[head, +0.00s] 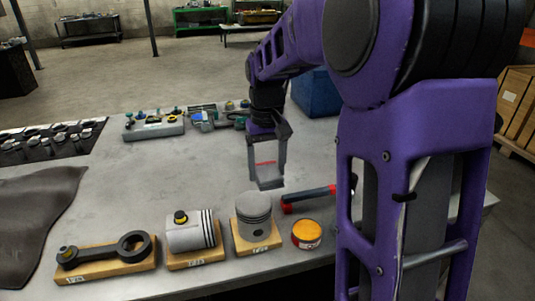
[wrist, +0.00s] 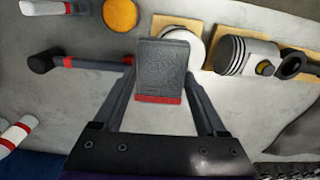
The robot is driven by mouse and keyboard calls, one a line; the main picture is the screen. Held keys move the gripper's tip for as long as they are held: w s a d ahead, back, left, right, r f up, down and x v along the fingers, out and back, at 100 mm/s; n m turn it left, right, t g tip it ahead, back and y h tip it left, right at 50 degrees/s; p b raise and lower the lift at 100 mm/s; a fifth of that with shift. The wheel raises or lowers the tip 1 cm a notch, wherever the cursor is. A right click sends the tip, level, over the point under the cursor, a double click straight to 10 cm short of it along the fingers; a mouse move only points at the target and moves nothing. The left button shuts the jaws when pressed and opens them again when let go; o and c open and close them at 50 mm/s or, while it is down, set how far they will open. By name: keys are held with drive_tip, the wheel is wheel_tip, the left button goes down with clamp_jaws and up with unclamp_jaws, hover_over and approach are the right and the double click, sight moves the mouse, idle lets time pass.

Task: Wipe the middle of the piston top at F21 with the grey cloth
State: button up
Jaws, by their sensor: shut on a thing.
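My gripper (head: 267,150) is shut on the grey cloth (head: 269,182), a folded pad with a red band. In the wrist view the cloth (wrist: 163,65) sits between the fingertips (wrist: 163,85). An upright grey piston (head: 254,222) stands on a wooden block (head: 243,246) at the front of the table, its flat round top (head: 253,203) facing up. The block's label is too small to read surely. In the head view the cloth is above and behind the piston, apart from it. In the wrist view the cloth hides part of the piston top (wrist: 193,48).
A piston on its side (head: 187,236) and a connecting rod (head: 105,251) lie on blocks to the left. A red-and-black hammer (head: 310,198) and an orange tin (head: 307,234) are to the right. A dark sheet (head: 35,220) lies far left. The table middle is clear.

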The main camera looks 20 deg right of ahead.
drive_tip(key=shift+r, duration=0.95)
